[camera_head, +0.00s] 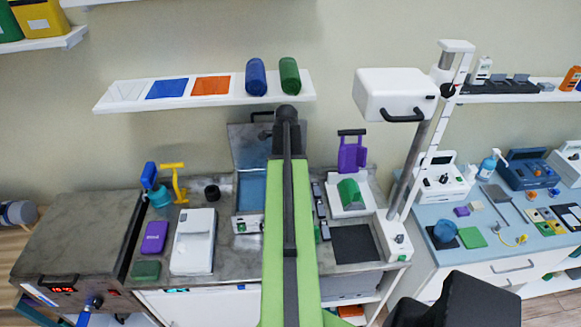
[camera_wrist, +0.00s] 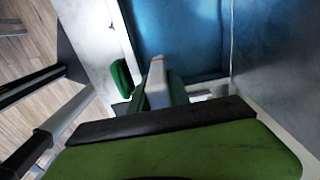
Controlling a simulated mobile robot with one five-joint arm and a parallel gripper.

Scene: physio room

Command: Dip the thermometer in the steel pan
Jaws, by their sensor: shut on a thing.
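The steel pan (camera_head: 252,222) stands in the middle of the counter with its grey lid (camera_head: 249,146) raised behind it. Blue water shows inside it, and my green arm covers its right side. In the wrist view blue water (camera_wrist: 185,35) fills the top middle. My gripper (camera_wrist: 158,90) is shut on a slim pale grey thing, seemingly the thermometer (camera_wrist: 157,76), which stands out toward the water. I cannot tell whether its far end touches the water. In the head view the gripper and the held thing are hidden behind my arm.
A white device (camera_head: 194,242), a purple box (camera_head: 154,237) and a green box (camera_head: 146,270) lie left of the pan. A white scale-like device (camera_head: 348,208) and a dark mat (camera_head: 354,244) lie right. A shelf (camera_head: 205,95) hangs above. A white lamp arm (camera_head: 419,150) rises at right.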

